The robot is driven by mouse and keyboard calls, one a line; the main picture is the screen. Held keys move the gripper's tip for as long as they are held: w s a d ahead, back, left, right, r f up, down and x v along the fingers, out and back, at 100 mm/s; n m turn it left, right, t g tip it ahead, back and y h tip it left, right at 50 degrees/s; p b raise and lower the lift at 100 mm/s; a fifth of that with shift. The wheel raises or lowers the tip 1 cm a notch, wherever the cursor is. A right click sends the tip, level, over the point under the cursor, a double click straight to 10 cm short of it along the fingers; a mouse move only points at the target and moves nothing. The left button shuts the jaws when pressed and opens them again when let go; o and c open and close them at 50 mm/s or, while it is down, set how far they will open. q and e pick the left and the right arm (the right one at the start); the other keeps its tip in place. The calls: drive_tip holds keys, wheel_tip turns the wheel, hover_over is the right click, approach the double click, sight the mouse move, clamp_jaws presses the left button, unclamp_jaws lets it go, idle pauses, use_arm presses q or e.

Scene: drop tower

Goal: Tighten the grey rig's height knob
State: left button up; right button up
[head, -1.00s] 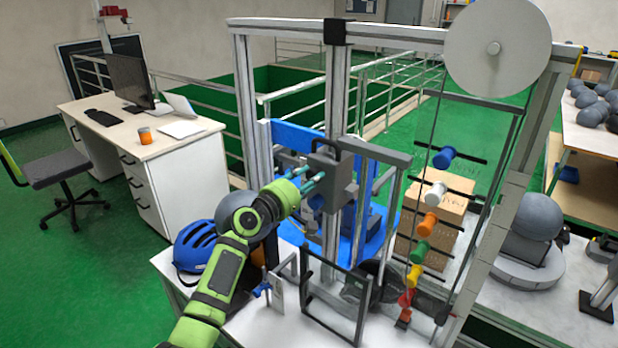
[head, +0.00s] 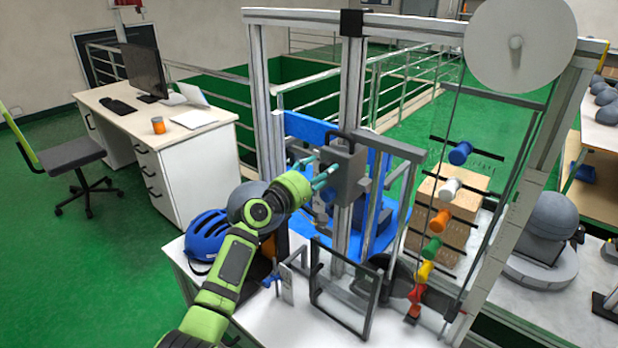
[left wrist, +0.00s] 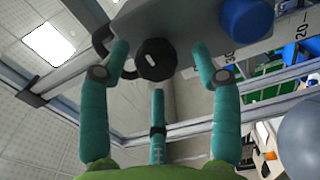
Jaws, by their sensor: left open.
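The grey rig's carriage block (head: 346,176) sits on a metal upright (head: 352,95) in the head view. A dark round knob (left wrist: 156,60) with a small white mark shows on the block's underside or face in the left wrist view. My left gripper (head: 318,172) has teal fingers and is at the block's left side. In the left wrist view my open left gripper (left wrist: 160,66) has fingers on both sides of the knob and a third below it. Gaps show, so the fingers look apart from the knob. My right gripper is not in view.
A blue cylinder (left wrist: 246,18) is right of the knob. A blue helmet (head: 207,236) and a grey ball (head: 247,200) lie near my left arm. A black frame (head: 345,290) stands on the white bench in front. Coloured pegs (head: 460,153) line the right side.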

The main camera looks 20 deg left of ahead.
use_arm(q)
drive_tip(key=v, duration=1.2)
drive_tip(key=shift+a, duration=0.2)
drive_tip(key=shift+w+f, duration=0.1)
drive_tip(key=shift+w, duration=0.05)
